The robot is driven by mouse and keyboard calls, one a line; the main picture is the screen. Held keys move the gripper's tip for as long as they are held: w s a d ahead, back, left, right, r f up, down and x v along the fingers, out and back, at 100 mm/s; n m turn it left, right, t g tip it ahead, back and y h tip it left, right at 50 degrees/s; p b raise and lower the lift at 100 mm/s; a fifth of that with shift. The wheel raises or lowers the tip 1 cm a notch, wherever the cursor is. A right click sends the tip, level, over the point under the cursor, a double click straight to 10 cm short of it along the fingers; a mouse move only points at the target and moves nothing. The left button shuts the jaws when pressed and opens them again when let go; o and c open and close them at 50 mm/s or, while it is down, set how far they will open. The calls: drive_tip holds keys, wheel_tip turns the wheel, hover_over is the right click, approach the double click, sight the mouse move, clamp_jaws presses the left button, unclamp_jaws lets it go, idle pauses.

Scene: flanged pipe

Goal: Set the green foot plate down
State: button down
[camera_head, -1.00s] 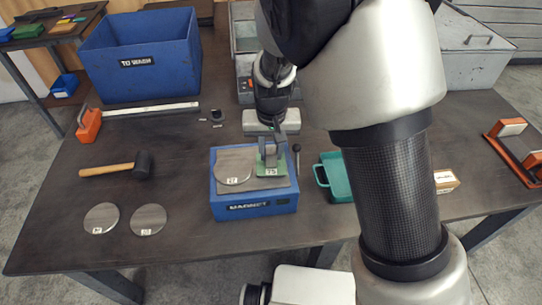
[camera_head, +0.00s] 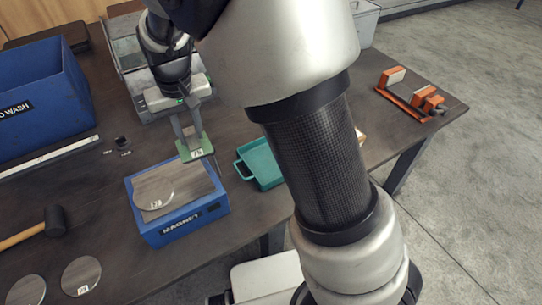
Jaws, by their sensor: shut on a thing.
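My gripper (camera_head: 187,137) is shut on the green foot plate (camera_head: 196,149), a small green square with a number label. It holds the plate above the back right corner of the blue magnet block (camera_head: 187,226), apart from its grey top as far as I can tell. A round metal disc (camera_head: 153,193) with a number label lies on the left of the block's top. The teal tray (camera_head: 262,166) with a handle stands right of the block, partly hidden behind my arm.
A blue wash bin (camera_head: 40,95) stands at the back left. A mallet (camera_head: 50,222) and two metal discs (camera_head: 82,275) lie at the front left. An orange clamp-like tool (camera_head: 410,92) lies at the far right.

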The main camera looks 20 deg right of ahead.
drive_tip(key=w+d+f+b, duration=0.2)
drive_tip(key=d+f, duration=0.1)
drive_tip(key=d, duration=0.5)
drive_tip(key=w+d+f+b, duration=0.2)
drive_tip(key=w+d+f, duration=0.1)
drive_tip(key=d, duration=0.6)
drive_tip(key=w+d+f+b, duration=0.2)
drive_tip(key=d+f, duration=0.1)
drive_tip(key=d, duration=0.5)
drive_tip(key=shift+n, duration=0.4)
drive_tip(key=shift+d+f+b, duration=0.2)
drive_tip(key=shift+f+b, duration=0.25)
drive_tip(key=shift+f, duration=1.3)
drive_tip(key=shift+d+f+b, duration=0.2)
drive_tip(key=shift+f+b, duration=0.2)
drive_tip(key=shift+f, duration=1.35)
drive_tip(key=shift+d+f+b, duration=0.2)
drive_tip(key=shift+f+b, duration=0.25)
drive_tip(key=shift+f, duration=1.3)
drive_tip(key=shift+f, duration=0.2)
drive_tip(key=c, duration=1.5)
unclamp_jaws()
drive_tip(key=shift+s, duration=0.1)
drive_tip(key=shift+o, duration=0.2)
